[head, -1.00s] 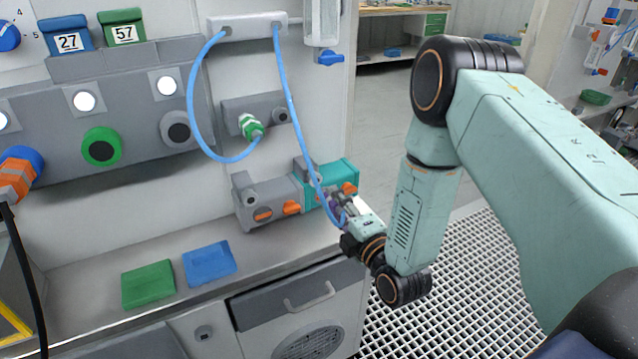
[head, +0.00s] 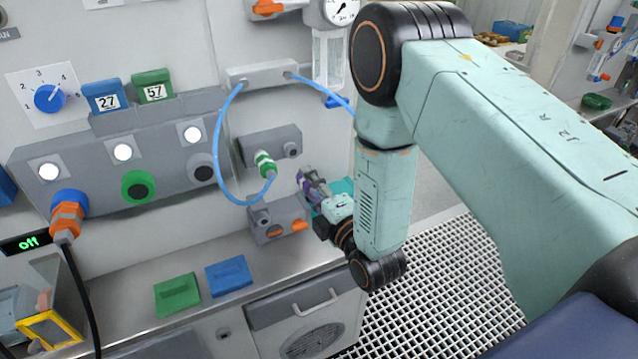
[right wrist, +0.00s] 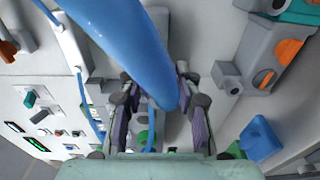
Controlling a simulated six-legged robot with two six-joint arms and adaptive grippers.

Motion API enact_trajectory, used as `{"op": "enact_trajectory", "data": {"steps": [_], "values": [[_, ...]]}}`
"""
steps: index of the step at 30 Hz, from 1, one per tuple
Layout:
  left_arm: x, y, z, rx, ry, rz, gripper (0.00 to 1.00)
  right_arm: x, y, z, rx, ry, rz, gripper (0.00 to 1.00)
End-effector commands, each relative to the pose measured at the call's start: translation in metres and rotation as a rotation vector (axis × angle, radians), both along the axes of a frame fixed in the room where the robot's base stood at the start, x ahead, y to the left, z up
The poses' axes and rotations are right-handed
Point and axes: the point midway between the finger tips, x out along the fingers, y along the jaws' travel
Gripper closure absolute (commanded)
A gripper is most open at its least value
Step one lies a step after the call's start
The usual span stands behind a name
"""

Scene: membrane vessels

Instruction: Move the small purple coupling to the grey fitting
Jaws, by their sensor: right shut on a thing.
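My right gripper (head: 309,180) is in front of the panel in the head view, below the wall block. It is shut on the small purple coupling at the hose end; the coupling itself is not distinct from the purple finger pads. In the right wrist view the thick blue hose (right wrist: 125,45) runs down between the fingers (right wrist: 156,78) and covers what they hold. A grey fitting (head: 291,150) sits on the wall block, right of a green coupling (head: 265,164) with its own blue hose. The gripper is below it, apart. My left gripper is out of view.
A grey pump (head: 270,228) with an orange knob stands on the bench; a teal pump (head: 345,187) is mostly behind my right gripper and arm. Green (head: 177,294) and blue (head: 229,276) pads lie on the bench. The green coupling's hose (head: 222,150) loops left of the wall block.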

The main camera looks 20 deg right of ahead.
Motion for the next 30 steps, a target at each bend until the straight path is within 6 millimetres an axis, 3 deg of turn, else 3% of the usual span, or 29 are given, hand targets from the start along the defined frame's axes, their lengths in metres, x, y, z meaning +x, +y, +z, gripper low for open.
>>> {"op": "enact_trajectory", "data": {"steps": [1,5,20,30], "values": [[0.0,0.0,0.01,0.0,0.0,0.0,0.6,0.0,0.002,0.011,-0.001,0.0,-0.004,1.0],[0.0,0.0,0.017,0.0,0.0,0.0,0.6,-0.001,0.003,0.018,0.0,0.0,-0.027,1.0],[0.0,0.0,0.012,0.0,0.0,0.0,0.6,0.0,-0.006,0.015,0.0,-0.001,-0.067,1.0],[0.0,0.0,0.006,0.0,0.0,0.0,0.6,0.023,-0.005,0.014,0.0,-0.002,-0.066,1.0]]}}
